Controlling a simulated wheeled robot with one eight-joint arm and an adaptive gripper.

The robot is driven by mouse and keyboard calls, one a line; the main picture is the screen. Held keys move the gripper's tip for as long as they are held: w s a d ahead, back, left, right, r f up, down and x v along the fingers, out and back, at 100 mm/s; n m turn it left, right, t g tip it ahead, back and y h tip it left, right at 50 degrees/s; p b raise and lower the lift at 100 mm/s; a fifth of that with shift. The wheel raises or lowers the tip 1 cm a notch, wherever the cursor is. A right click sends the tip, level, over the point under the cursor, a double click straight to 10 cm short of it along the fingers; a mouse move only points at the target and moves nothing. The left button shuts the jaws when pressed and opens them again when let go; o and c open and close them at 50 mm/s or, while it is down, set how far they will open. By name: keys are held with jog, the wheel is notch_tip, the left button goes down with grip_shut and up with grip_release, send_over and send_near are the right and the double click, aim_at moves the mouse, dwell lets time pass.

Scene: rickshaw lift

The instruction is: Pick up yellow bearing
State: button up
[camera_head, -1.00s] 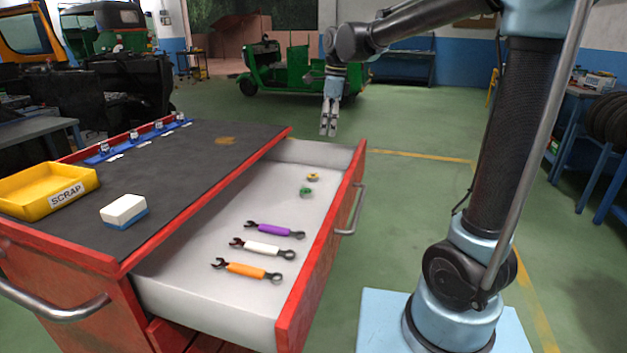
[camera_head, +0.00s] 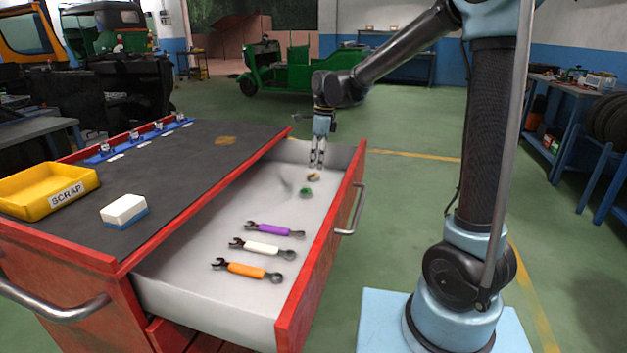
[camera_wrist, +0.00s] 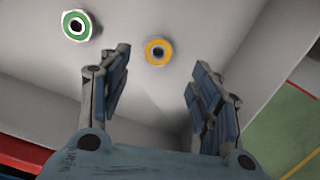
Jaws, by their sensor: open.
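The yellow bearing (camera_head: 314,177) lies on the floor of the open drawer (camera_head: 215,298), towards its far end. In the wrist view the yellow bearing (camera_wrist: 158,52) is a ring with a dark centre, seen beyond and between my two fingertips. My gripper (camera_head: 317,165) points down just above the bearing, open and empty. In the wrist view my gripper (camera_wrist: 160,75) has its fingers spread, with neither finger touching the bearing. A green bearing (camera_head: 305,192) lies nearer than the yellow one; it also shows at the upper left of the wrist view (camera_wrist: 76,25).
Purple (camera_head: 274,230), white (camera_head: 263,248) and orange (camera_head: 247,270) handled wrenches lie nearer in the drawer. The red drawer front (camera_head: 322,255) rises on the right. The cabinet top (camera_head: 170,185) holds a yellow scrap tray (camera_head: 88,186) and a white-blue block (camera_head: 124,210).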

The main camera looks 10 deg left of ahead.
aim_at(313, 177)
jog(key=shift+s+a+f, duration=0.1)
jog(key=shift+a+f, duration=0.1)
jog(key=shift+f, duration=0.7)
jog(key=shift+s+a+f, duration=0.1)
jog(key=shift+a+f, duration=0.05)
jog(key=shift+f, duration=0.75)
jog(key=shift+s+a+f, duration=0.1)
jog(key=shift+a+f, duration=0.1)
jog(key=shift+f, duration=0.7)
jog(key=shift+c, duration=0.6)
jog(key=c, duration=1.1)
